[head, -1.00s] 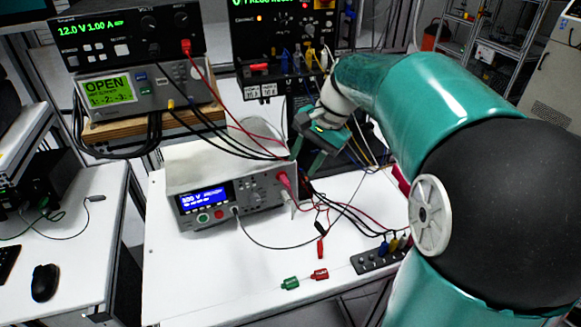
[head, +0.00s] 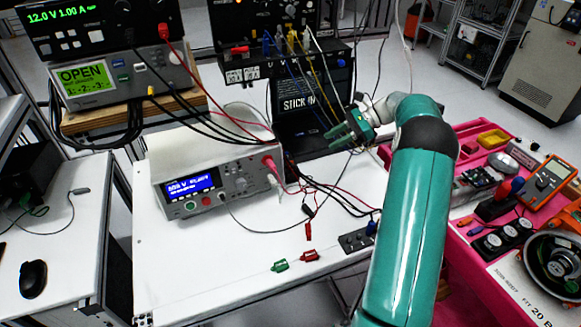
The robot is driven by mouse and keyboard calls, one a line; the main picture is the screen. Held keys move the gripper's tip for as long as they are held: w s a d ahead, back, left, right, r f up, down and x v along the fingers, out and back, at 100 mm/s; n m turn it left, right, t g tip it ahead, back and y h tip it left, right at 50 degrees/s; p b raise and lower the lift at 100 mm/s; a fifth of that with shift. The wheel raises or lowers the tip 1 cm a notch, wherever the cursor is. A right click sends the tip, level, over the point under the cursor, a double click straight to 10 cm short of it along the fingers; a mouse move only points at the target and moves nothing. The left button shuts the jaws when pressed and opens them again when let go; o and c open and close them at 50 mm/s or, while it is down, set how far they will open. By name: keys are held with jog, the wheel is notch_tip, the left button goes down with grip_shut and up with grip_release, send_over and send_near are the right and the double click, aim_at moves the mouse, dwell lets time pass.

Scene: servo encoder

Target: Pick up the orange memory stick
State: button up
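I cannot make out the orange memory stick in the head view; it may be hidden or too small. My gripper (head: 331,138) is at the right side of the dark laptop (head: 305,118), whose screen shows white text that seems to read "STICK IN". Its green fingers point left and look spread apart, with nothing seen between them. Whether it touches the laptop or the cables there cannot be told.
A bench instrument (head: 205,180) with a blue display stands on the white table (head: 190,265). Cables run around the laptop and gripper. Red and green connectors (head: 295,260) lie in front. A pink work area (head: 470,225) at right holds an orange multimeter (head: 552,180) and several parts.

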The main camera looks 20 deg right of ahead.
send_near(291, 161)
jog(key=a, duration=0.2)
jog(key=shift+d+f+x, duration=0.1)
jog(key=shift+f+x, duration=0.05)
jog(key=shift+x, duration=0.85)
jog(key=shift+d+f+x, duration=0.1)
jog(key=shift+f+x, duration=0.05)
jog(key=shift+x, duration=0.9)
jog(key=shift+d+f+x, duration=0.1)
jog(key=shift+f+x, duration=0.05)
jog(key=shift+x, duration=0.85)
jog(key=shift+w, duration=0.15)
grip_shut()
